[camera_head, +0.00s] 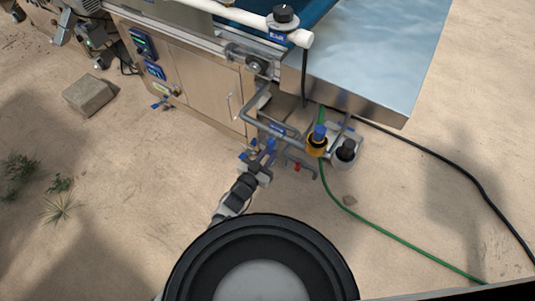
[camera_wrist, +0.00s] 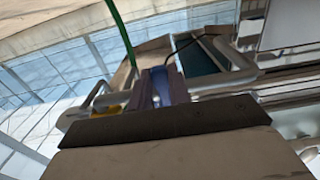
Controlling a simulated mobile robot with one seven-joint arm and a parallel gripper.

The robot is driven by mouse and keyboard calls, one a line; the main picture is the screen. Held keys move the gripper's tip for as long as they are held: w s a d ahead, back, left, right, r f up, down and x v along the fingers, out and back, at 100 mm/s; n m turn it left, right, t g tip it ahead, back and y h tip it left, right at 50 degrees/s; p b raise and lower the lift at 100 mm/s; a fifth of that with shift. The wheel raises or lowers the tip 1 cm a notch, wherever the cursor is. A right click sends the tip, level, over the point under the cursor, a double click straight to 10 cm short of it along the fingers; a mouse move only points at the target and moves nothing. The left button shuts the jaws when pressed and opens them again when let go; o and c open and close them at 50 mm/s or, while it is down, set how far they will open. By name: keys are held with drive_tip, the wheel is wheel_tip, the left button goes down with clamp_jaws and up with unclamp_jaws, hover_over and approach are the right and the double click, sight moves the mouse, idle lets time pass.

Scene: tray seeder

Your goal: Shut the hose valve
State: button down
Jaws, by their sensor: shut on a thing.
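My gripper (camera_head: 264,153) is low beside the front of the seeder, among blue parts at the grey pipework. It is shut on a blue part that appears to be the handle of the hose valve (camera_wrist: 157,88); this shows just past the dark gripper edge in the wrist view. The valve body is mostly hidden, and I cannot tell the handle's angle. The green hose (camera_head: 352,213) runs from the pipework down and right across the ground; it also shows in the wrist view (camera_wrist: 121,34).
A yellow fitting with a blue top (camera_head: 318,144) and a black-capped grey fitting (camera_head: 346,152) stand right of my gripper. A bent grey pipe (camera_head: 259,108) and the metal tray (camera_head: 375,85) are above. A black cable (camera_head: 480,188) crosses the right. Sandy ground at left is mostly clear.

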drive_tip(key=shift+d, duration=0.1)
drive_tip(key=c, duration=1.3)
unclamp_jaws()
